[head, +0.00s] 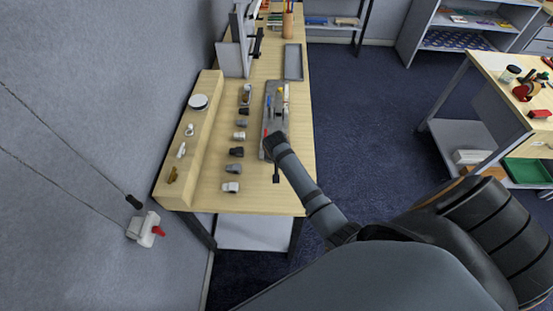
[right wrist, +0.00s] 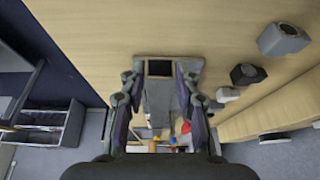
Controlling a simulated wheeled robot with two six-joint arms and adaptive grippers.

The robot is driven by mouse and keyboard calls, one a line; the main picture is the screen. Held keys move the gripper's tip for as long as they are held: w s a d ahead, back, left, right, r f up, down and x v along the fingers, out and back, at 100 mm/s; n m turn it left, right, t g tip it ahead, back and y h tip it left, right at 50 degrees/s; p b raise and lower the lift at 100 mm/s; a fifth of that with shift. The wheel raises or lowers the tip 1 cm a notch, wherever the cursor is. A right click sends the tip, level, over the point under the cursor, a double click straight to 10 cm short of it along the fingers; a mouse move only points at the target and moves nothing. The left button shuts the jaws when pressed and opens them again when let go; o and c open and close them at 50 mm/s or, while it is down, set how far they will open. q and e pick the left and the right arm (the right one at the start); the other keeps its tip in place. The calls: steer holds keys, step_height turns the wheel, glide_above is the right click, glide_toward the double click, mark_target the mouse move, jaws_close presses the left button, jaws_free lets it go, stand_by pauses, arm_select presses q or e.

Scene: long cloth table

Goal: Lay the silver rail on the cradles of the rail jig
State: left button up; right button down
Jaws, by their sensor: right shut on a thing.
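My right gripper (head: 274,146) is over the near end of a grey tray (head: 265,120) on the long table. In the right wrist view its two fingers (right wrist: 160,92) are on either side of a grey piece (right wrist: 157,98) with a dark square end (right wrist: 159,68). It is shut on this piece; I cannot tell whether it is the silver rail. In the head view a dark square end (head: 276,179) shows just below the gripper. I cannot clearly pick out the rail jig or its cradles. My left gripper is not in view.
Several small blocks stand in a row left of the tray, including a white one (head: 231,187) and a black one (head: 236,152). A wooden ledge (head: 205,120) runs along the wall. Grey upright panels (head: 238,50) stand farther back.

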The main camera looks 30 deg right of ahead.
steer(key=c, duration=0.9)
jaws_free()
steer(key=v, duration=1.2)
